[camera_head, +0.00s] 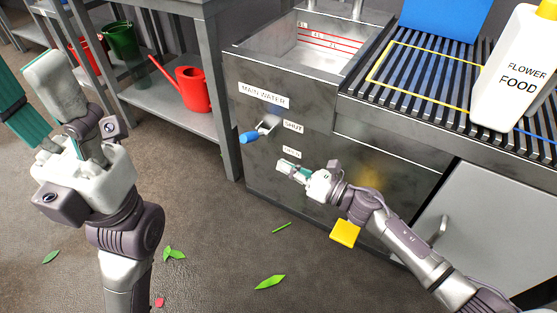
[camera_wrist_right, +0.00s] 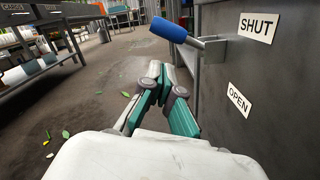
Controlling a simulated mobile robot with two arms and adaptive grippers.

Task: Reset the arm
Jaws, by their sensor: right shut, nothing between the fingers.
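My right gripper (camera_head: 281,166) is shut and empty in front of the steel cabinet, below the valve lever, near the OPEN label. It also shows in the right wrist view (camera_wrist_right: 157,72), its teal and white fingers together and apart from the lever. The blue-handled lever (camera_head: 250,137) sticks out level with the SHUT label (camera_head: 293,127); in the wrist view its handle (camera_wrist_right: 168,29) is above my fingers.
The sink (camera_head: 320,50) is above the lever. A red watering can (camera_head: 188,90) and a green bucket (camera_head: 122,40) stand on the shelf unit. A flower food bottle (camera_head: 517,75) is on the slatted counter. Leaves (camera_head: 270,282) and a yellow piece (camera_head: 345,233) lie low.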

